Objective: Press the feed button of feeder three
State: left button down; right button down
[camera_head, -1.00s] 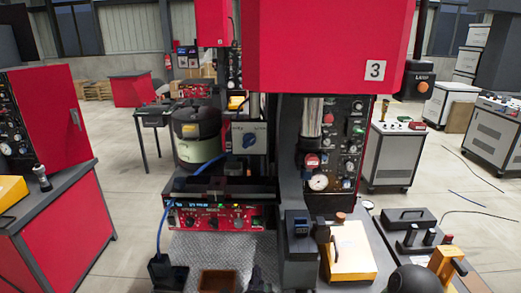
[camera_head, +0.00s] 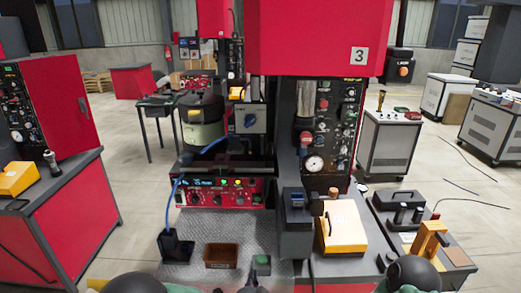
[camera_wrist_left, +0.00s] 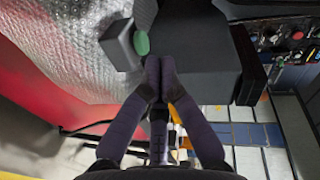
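Feeder three has a red housing (camera_head: 315,35) with a "3" label (camera_head: 359,55). A small grey box with a green button (camera_head: 262,260) stands on the textured metal plate in front of it. My left gripper (camera_head: 252,284) shows as a dark shape at the bottom edge, just below the box. In the left wrist view its two fingers meet at the tips (camera_wrist_left: 160,65), shut with nothing between them. The green button (camera_wrist_left: 141,43) on its box shows just beyond and left of the tips; I cannot tell whether they touch. My right gripper is not in view.
A brown tray (camera_head: 221,256) and a black block with a blue cable (camera_head: 175,246) lie left of the button box. A yellow-topped box (camera_head: 342,227) stands to the right. The control panel (camera_head: 222,192) is behind the plate.

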pick_arm(q)
jog(key=s+a+f+n+g+h, duration=0.15)
jog(key=s+f+n+g, duration=0.25)
jog(key=f, duration=0.5)
jog(key=s+a+f+n+g, duration=0.3)
jog(key=s+f+n, duration=0.1)
jog(key=f, duration=0.4)
jog(key=s+a+f+n+g+h, duration=0.1)
jog(key=s+f+n+g, duration=0.3)
jog(key=s, duration=0.5)
jog(key=s+a+f+n+g, duration=0.1)
jog(key=s+f+n+g, duration=0.3)
jog(key=s, duration=0.5)
notch_tip(320, 180, down, 2)
jog(key=shift+s+a+f+n+h, duration=0.1)
jog(key=shift+s+a+n+h, duration=0.25)
jog(key=shift+n, duration=0.85)
